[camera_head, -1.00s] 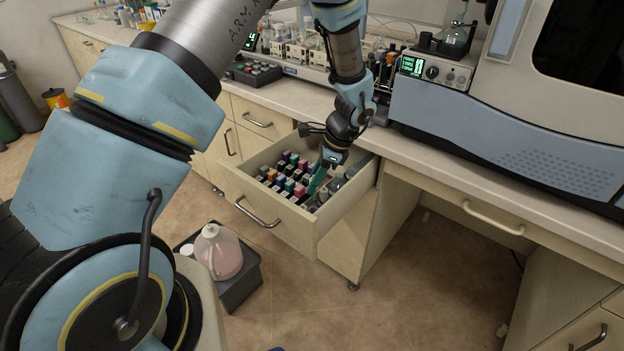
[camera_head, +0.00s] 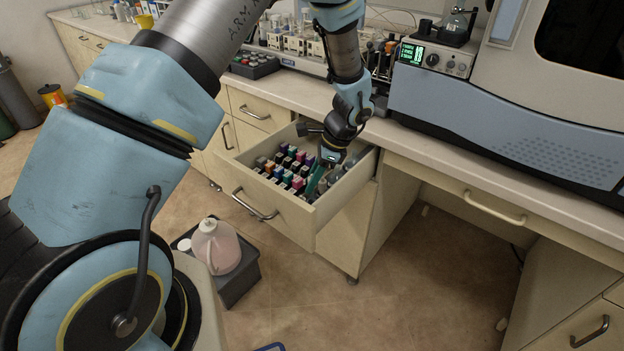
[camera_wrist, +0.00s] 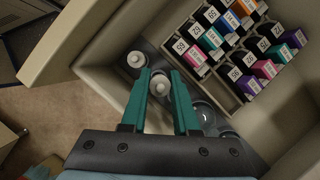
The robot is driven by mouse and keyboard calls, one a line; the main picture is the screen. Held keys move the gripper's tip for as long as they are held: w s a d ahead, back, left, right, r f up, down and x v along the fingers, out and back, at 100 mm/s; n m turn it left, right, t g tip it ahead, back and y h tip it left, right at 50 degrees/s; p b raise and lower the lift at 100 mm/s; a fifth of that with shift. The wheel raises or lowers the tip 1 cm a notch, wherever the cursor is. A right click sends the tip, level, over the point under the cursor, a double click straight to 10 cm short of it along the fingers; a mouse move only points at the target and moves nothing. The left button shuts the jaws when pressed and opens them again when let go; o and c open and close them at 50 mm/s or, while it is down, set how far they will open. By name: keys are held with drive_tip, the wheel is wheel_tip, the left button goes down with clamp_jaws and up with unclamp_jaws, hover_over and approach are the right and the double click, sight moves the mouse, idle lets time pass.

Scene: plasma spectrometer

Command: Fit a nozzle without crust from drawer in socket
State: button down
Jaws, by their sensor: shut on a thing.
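The open drawer (camera_head: 290,215) holds a rack of colored boxes and, beside it, a compartment with several pale, round-topped pieces that look like nozzles. My gripper (camera_wrist: 160,80) is down in that compartment, its teal fingers shut on one nozzle (camera_wrist: 160,88). Another nozzle (camera_wrist: 135,60) stands apart, up and left of the fingers in the wrist view. More glassy pieces (camera_wrist: 204,113) lie to the right of the right finger. Crust on the held nozzle cannot be told at this size. In the head view my gripper (camera_head: 314,184) partly hides the compartment. I cannot identify the socket.
The colored boxes (camera_wrist: 240,45) stand close to the right of the fingers. The drawer wall (camera_wrist: 98,75) is close on the left. The spectrometer (camera_head: 500,125) stands on the counter (camera_head: 450,160).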

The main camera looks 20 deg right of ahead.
sight(312, 199)
drive_tip(key=shift+f+b, duration=1.25)
drive_tip(key=shift+f, duration=0.8)
drive_tip(key=c, duration=0.6)
unclamp_jaws()
